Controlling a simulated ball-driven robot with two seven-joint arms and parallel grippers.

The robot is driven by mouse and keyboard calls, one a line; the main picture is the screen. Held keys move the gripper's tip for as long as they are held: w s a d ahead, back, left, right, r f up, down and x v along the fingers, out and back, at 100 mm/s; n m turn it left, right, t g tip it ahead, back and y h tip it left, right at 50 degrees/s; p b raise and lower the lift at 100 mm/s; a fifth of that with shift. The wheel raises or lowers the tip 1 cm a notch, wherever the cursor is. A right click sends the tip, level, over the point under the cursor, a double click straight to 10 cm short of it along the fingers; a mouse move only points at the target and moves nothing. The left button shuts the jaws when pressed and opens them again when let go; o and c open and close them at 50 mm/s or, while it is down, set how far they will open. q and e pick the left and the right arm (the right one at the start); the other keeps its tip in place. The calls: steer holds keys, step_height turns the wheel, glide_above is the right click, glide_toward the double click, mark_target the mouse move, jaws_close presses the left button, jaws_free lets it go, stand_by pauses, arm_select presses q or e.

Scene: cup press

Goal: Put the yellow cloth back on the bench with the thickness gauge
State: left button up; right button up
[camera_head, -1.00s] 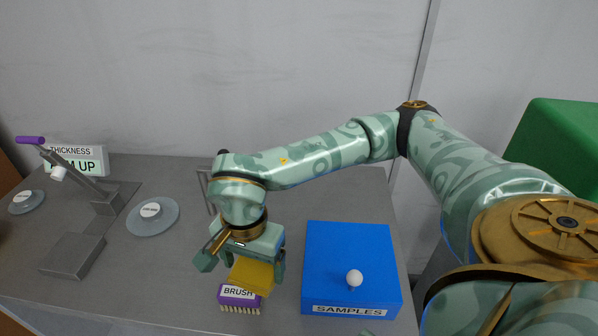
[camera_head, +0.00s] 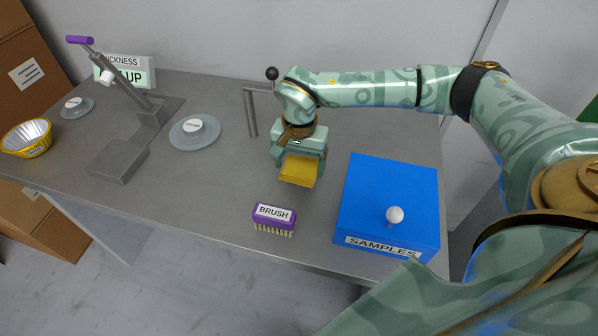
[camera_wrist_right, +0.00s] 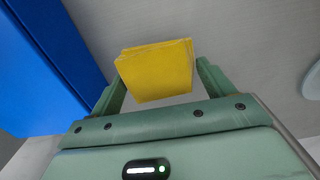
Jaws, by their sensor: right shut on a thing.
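The yellow cloth (camera_head: 299,171) is a folded block held in my right gripper (camera_head: 298,165), over the bench (camera_head: 225,190) between the thickness gauge and the blue box. In the right wrist view the cloth (camera_wrist_right: 156,71) sits between the two green fingers. I cannot tell whether its underside touches the bench. My left gripper is not in view.
A purple brush (camera_head: 273,218) lies in front of my right gripper. A blue SAMPLES box (camera_head: 388,207) with a white knob stands to the right. A yellow-rimmed bowl (camera_head: 27,139) is at far left. A post with a black knob (camera_head: 272,74) stands behind.

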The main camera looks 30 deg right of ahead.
mark_target(300, 165)
steer(key=shift+w+d+f+b, duration=0.1)
steer(key=shift+f+b, duration=0.2)
steer(key=shift+f, duration=0.65)
steer(key=shift+w+d+f+b, duration=0.1)
steer(key=shift+f+b, duration=0.15)
steer(key=shift+f, duration=0.7)
steer(key=shift+f, duration=0.1)
steer(key=o, duration=0.9)
step_height(300, 165, up, 12)
steer(key=p, duration=0.3)
